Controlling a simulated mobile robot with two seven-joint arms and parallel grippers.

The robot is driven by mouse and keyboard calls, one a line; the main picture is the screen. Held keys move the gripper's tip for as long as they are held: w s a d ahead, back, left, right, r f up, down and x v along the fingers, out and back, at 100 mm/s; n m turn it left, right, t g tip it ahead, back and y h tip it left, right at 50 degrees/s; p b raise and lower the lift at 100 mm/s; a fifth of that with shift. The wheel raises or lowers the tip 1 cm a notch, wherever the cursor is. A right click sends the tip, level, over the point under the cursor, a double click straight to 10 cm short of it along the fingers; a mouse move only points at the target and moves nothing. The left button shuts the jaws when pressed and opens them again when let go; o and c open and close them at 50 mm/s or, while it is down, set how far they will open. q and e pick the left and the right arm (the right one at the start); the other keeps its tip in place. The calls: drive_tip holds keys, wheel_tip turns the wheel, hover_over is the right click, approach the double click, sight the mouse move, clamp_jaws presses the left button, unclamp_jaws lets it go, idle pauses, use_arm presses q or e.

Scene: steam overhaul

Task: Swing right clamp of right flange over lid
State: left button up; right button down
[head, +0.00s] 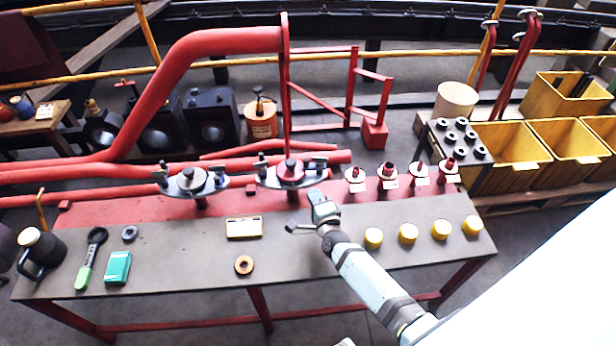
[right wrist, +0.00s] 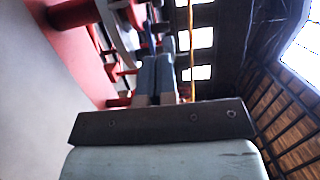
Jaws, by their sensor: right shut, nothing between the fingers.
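My right gripper (head: 322,208) is shut and empty, in front of and slightly right of this flange, apart from the clamp. Its closed fingers show in the right wrist view (right wrist: 157,78), with red and metal parts beyond. My left gripper is not in view.
The left flange (head: 192,184) stands beside it with its own clamps. Several small red-topped valves (head: 388,174) stand to the right, behind several yellow caps (head: 408,233). A yellow-framed box (head: 244,228) and a copper ring (head: 244,265) lie in front on the bench (head: 190,262).

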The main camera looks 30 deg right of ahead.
drive_tip(key=s, duration=0.3)
drive_tip(key=shift+s+a+p, duration=0.15)
drive_tip(key=shift+a+p, duration=0.15)
drive_tip(key=shift+a, duration=0.05)
